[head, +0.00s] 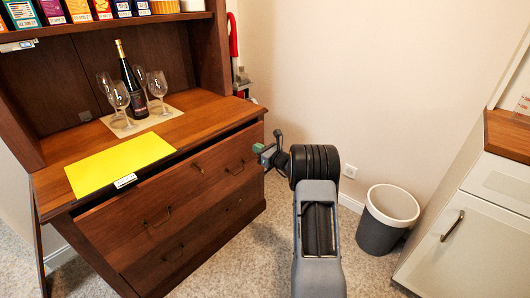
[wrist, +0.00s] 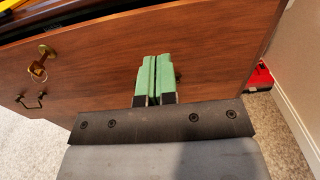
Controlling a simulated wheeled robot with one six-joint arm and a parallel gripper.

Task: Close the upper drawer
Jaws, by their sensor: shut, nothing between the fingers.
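The upper drawer (head: 130,212) of the brown wooden hutch stands slightly out. A dark gap shows between its front and the hutch top. Its front carries brass handles (head: 157,217). The same front fills much of the wrist view (wrist: 110,65), with a brass fitting (wrist: 40,66) at left. My gripper (head: 263,149) is at the right end of the drawer front. Its green fingers (wrist: 155,78) are pressed together with nothing between them and point at the drawer's wood. I cannot tell whether the fingertips touch it.
A yellow sheet (head: 118,164), a wine bottle (head: 131,77) and glasses (head: 158,85) on a mat stand on the hutch top. The lower drawer (head: 200,228) looks shut. A waste bin (head: 387,218) and a white cabinet (head: 462,235) stand at right. Carpet lies free in front.

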